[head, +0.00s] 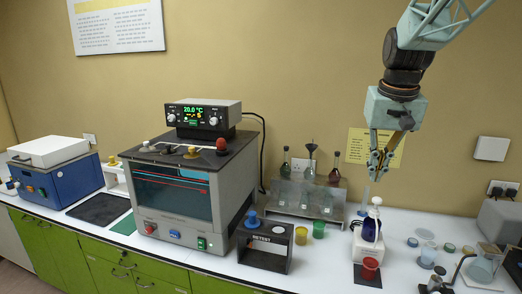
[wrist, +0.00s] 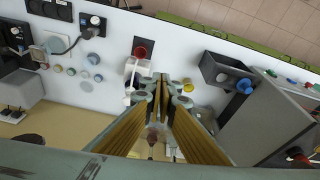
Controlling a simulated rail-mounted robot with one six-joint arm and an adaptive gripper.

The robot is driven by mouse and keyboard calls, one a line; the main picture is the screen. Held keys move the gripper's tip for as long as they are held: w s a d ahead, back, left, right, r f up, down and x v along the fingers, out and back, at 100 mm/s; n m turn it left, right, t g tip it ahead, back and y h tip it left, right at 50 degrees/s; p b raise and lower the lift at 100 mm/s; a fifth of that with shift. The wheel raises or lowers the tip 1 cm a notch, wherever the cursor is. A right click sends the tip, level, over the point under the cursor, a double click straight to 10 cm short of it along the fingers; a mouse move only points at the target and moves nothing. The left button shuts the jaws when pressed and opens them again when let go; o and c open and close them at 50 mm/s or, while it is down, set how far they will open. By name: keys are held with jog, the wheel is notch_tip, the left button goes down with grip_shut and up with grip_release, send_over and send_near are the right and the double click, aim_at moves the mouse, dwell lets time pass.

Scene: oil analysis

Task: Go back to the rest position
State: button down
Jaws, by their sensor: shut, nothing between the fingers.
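My gripper (head: 379,168) hangs from my arm at the right of the head view, pointing down. It is above the bench, over the white device (head: 366,236) with a dark blue round part. In the wrist view, the fingers of my gripper (wrist: 158,80) meet at the middle, shut with nothing between them. A red cup (head: 370,266) stands in front of the white device; the cup also shows in the wrist view (wrist: 140,52).
A large grey test machine (head: 180,200) and a dark retest box (head: 265,245) stand left. A rack (head: 305,200) with flasks is at the back. A yellow cup (head: 319,229) stands before it. Jars and a beaker (head: 428,254) are at right. Air around my gripper is free.

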jog(key=s+a+f+b, duration=0.3)
jog(key=s, duration=1.1)
jog(key=s+a+f+n+b, duration=0.1)
jog(key=s+a+f+b, duration=0.2)
jog(key=s, duration=1)
jog(key=s+a+f+n+t+b, duration=0.1)
jog(key=s+a+f+b, duration=0.2)
jog(key=s, duration=1.1)
jog(key=shift+s+a+f+y+b, duration=0.3)
jog(key=shift+a+f, duration=0.5)
jog(key=shift+a, duration=0.3)
